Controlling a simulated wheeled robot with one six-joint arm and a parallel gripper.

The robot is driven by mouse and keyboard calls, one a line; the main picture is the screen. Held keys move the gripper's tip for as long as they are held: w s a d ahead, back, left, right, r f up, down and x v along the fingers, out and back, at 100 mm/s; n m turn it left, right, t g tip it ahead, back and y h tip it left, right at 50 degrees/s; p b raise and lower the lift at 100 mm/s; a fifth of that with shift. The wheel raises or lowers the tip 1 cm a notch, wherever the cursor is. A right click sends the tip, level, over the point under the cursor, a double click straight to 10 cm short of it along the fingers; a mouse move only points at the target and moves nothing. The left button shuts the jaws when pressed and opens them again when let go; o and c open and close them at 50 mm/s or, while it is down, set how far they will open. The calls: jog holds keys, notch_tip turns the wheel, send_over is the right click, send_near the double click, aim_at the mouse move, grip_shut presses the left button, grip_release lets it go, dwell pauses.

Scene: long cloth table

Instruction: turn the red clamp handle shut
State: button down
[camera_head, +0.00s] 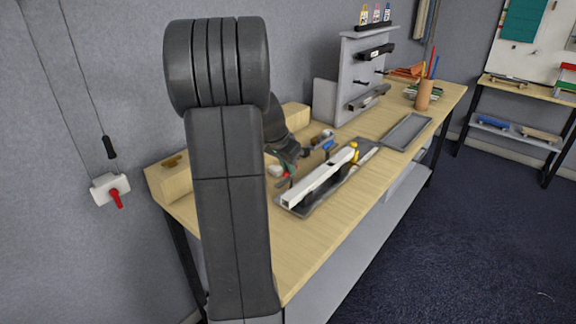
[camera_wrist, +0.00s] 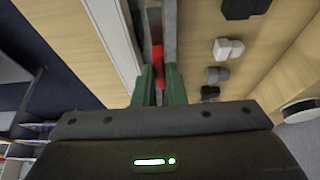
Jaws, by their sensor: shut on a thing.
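The red clamp handle (camera_wrist: 157,57) shows in the wrist view as a narrow upright piece between the two green fingers of my gripper (camera_wrist: 159,78). My gripper is shut on it. In the head view my gripper (camera_head: 287,171) is low over the table at the near left end of a white bar (camera_head: 322,178). A bit of red shows by the fingers there. The rest of the clamp is mostly hidden by my gripper and arm, so how far the handle is turned cannot be told.
A grey tray (camera_head: 406,131) lies farther right. Several small dark and grey pieces (camera_wrist: 216,75) lie beside the clamp. A grey rack (camera_head: 350,80) stands behind.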

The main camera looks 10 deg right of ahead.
jog(key=n, duration=0.2)
jog(key=n+t+y+p, duration=0.1)
jog(key=n, duration=0.2)
jog(key=shift+s+d+r, duration=0.15)
jog(key=shift+d, duration=0.05)
jog(key=n, duration=0.1)
jog(key=n+y, duration=0.1)
jog(key=n, duration=0.1)
jog(key=n+y, duration=0.1)
jog(key=shift+d+n+t+p, duration=0.25)
jog(key=shift+n+t+p, duration=0.1)
jog(key=shift+n+t, duration=0.05)
jog(key=shift+d+n+g+y+b, duration=0.15)
jog(key=shift+n+y+b, duration=0.3)
jog(key=shift+n, duration=0.9)
jog(key=shift+n+g+y+b, duration=0.25)
jog(key=shift+n+y, duration=0.3)
jog(key=shift+n, duration=0.85)
jog(key=shift+d+n+g+y+b, duration=0.1)
jog(key=shift+n+y+b, duration=0.4)
jog(key=shift+n, duration=0.85)
jog(key=c, duration=1.5)
grip_release()
